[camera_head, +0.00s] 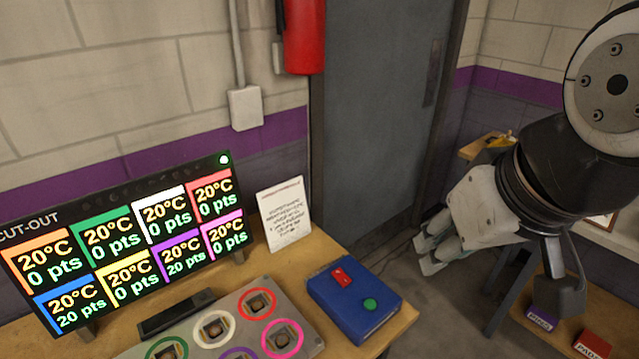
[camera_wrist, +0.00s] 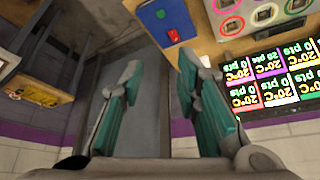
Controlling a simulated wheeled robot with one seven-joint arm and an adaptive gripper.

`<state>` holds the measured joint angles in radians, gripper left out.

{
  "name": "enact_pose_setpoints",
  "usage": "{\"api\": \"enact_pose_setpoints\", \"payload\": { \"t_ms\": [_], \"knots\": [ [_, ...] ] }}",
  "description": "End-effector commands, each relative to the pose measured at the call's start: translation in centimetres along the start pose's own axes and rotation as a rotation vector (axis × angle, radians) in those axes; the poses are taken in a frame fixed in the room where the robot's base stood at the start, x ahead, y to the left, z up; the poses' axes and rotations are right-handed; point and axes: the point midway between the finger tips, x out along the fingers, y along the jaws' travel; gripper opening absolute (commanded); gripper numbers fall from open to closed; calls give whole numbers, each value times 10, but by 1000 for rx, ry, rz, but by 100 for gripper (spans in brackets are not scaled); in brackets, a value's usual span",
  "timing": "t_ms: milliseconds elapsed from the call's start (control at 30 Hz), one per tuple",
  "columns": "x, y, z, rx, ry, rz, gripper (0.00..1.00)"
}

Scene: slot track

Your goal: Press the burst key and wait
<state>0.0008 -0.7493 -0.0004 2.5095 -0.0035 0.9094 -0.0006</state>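A blue box (camera_head: 340,312) lies on the wooden table, right of the slot panel. I cannot read a label saying which is the burst key. In the wrist view, the blue box (camera_wrist: 159,22) is at the top, with the red key (camera_wrist: 173,36) and the green button (camera_wrist: 161,14) showing. My gripper (camera_head: 427,252) hangs in the air right of the box, apart from it. The wrist view shows its teal fingers (camera_wrist: 158,66) spread with nothing between them.
A display board (camera_head: 130,235) shows 20°C in every cell, with 20 pts in two and 0 pts elsewhere. The slot panel (camera_head: 222,306) has coloured rings. A paper sign (camera_head: 284,213) stands behind. A low shelf with labelled boxes (camera_head: 541,318) is right.

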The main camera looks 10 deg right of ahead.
Motion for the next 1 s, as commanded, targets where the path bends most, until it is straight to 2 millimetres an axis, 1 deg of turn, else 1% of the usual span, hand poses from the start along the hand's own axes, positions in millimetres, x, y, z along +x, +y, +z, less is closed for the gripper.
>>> {"api": "enact_pose_setpoints", "payload": {
  "t_ms": [33, 67, 100, 1000],
  "knots": [
    [0, 0, 0, 0, 0, 0, 12],
    [0, 0, 0, 0, 0, 0, 5],
    [0, 0, 0, 0, 0, 0, 0],
    [0, 0, 0, 0, 0, 0, 0]
  ]
}}
